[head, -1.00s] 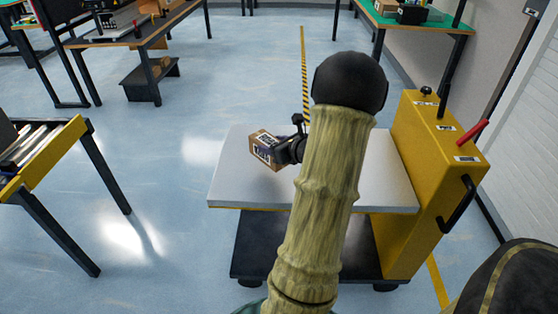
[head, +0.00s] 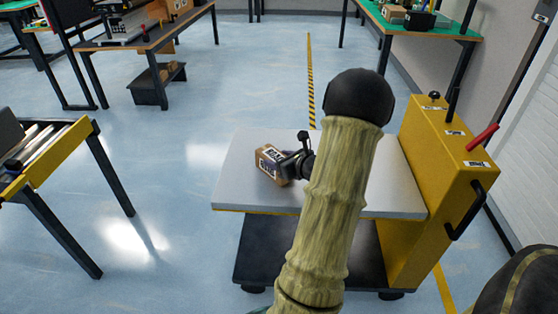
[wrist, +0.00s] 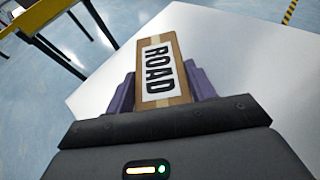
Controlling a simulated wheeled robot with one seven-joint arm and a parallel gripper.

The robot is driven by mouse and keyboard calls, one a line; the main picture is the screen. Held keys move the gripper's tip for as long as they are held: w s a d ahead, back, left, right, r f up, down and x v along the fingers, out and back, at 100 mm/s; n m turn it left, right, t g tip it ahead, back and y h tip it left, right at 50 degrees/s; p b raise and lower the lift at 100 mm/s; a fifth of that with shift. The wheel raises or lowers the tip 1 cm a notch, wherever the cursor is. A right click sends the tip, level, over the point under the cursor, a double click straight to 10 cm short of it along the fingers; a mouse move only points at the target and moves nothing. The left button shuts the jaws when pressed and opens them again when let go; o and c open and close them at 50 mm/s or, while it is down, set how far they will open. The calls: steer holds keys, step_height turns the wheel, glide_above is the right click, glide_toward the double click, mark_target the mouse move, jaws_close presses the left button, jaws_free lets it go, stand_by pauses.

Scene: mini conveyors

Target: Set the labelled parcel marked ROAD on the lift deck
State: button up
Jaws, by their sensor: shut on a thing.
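The parcel (head: 271,162) is a small brown box with white labels. In the wrist view its top label reads ROAD on the parcel (wrist: 160,75). My gripper (head: 290,163) is shut on it, with a purple finger on each side in the wrist view (wrist: 158,92). The lift deck (head: 232,186) is a pale grey flat top on a yellow and black lift cart. The parcel is over the left part of the deck. I cannot tell whether its underside touches the deck. My arm hides the middle of the deck.
The lift's yellow column (head: 438,170) with a red lever (head: 482,138) stands at the deck's right. A roller conveyor (head: 45,155) with a yellow frame is at the left. Workbenches stand at the back. The floor between is clear.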

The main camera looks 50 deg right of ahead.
steer(key=shift+f, duration=0.15)
steer(key=o, duration=1.2)
steer(key=shift+s+r, duration=0.2)
steer(key=shift+r, duration=0.1)
steer(key=p+v, duration=0.2)
steer(key=v, duration=0.9)
steer(key=shift+s+a+p, duration=0.1)
steer(key=shift+s+p, duration=0.15)
steer(key=shift+p, duration=0.15)
